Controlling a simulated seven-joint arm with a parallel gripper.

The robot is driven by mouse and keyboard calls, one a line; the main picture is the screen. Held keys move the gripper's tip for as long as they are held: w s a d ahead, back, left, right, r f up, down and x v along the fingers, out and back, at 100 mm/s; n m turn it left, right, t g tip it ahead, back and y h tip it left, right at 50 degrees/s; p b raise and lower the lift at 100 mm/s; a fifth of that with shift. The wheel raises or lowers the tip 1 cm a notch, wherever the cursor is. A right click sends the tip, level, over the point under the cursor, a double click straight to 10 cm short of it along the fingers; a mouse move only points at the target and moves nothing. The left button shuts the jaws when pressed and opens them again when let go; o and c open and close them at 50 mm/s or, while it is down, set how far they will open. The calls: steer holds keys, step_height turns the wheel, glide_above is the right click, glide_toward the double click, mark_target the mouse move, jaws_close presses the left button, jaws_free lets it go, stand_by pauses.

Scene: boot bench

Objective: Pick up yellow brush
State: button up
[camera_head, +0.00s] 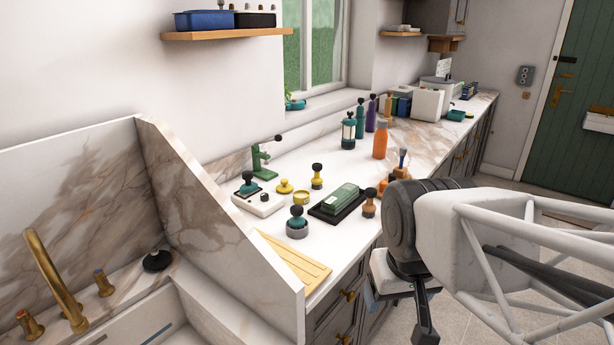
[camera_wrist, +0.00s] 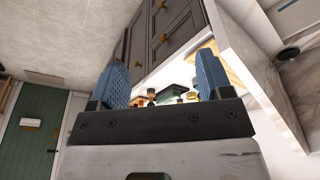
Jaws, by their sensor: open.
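Two small yellow tools stand on the marble counter in the head view. One is an upright yellow piece with a black knob (camera_head: 317,177); the other is a low, flat yellow piece with a yellow knob (camera_head: 285,186). I cannot tell for certain which is the yellow brush. My gripper (camera_wrist: 161,68) is open and empty, its two blue fingers wide apart in the wrist view. It is out in front of the counter's edge, to the right of the yellow tools and apart from them. In the wrist view the counter items are small and partly hidden behind the gripper.
A green block on a black tray (camera_head: 339,202), a yellow tin (camera_head: 301,197) and a grey-based tool (camera_head: 297,222) stand close by. An orange bottle (camera_head: 380,140) and a green press (camera_head: 260,160) are behind. A marble partition (camera_head: 215,215) separates the sink at left.

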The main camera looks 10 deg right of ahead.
steer(key=w+r+n, duration=0.2)
steer(key=w+r, duration=0.2)
steer(key=w, duration=0.5)
steer(key=w+r+n, duration=0.2)
steer(key=w+r, duration=0.1)
steer(key=w, duration=0.5)
steer(key=n+g, duration=0.3)
steer(key=n, duration=0.9)
glide_above(317, 164)
steer(key=f, duration=1.2)
steer(key=shift+s+f, duration=0.15)
steer(key=shift+s, duration=0.15)
steer(key=shift+w+f, duration=0.3)
steer(key=shift+w, duration=0.1)
steer(key=shift+f, duration=1.25)
